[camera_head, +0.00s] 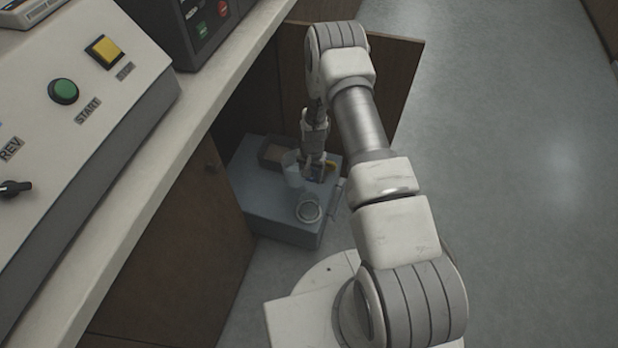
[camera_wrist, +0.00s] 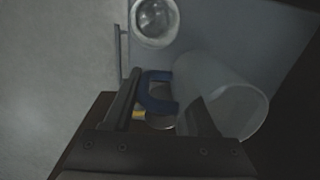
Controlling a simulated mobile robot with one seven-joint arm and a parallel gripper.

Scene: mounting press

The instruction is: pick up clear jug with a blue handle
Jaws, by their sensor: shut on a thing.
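The clear jug (camera_wrist: 222,85) is at the right in the wrist view, seen with its round open rim at lower right. Its blue handle (camera_wrist: 157,90) lies between the two dark fingers of my gripper (camera_wrist: 166,86), which is shut on it. In the head view the jug (camera_head: 293,170) shows as a pale see-through shape at the top of a blue-grey box. My gripper (camera_head: 315,158) points down just right of it and partly hides the handle. I cannot tell whether the jug is lifted off the surface.
A round metal-rimmed dish (camera_head: 308,208) stands on the box (camera_head: 275,215) near its front. A shallow tray (camera_head: 272,154) is at its back left, and a small yellow thing (camera_head: 330,165) is beside my gripper. An open wooden door (camera_head: 398,75) stands behind; the countertop (camera_head: 215,115) edge is left.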

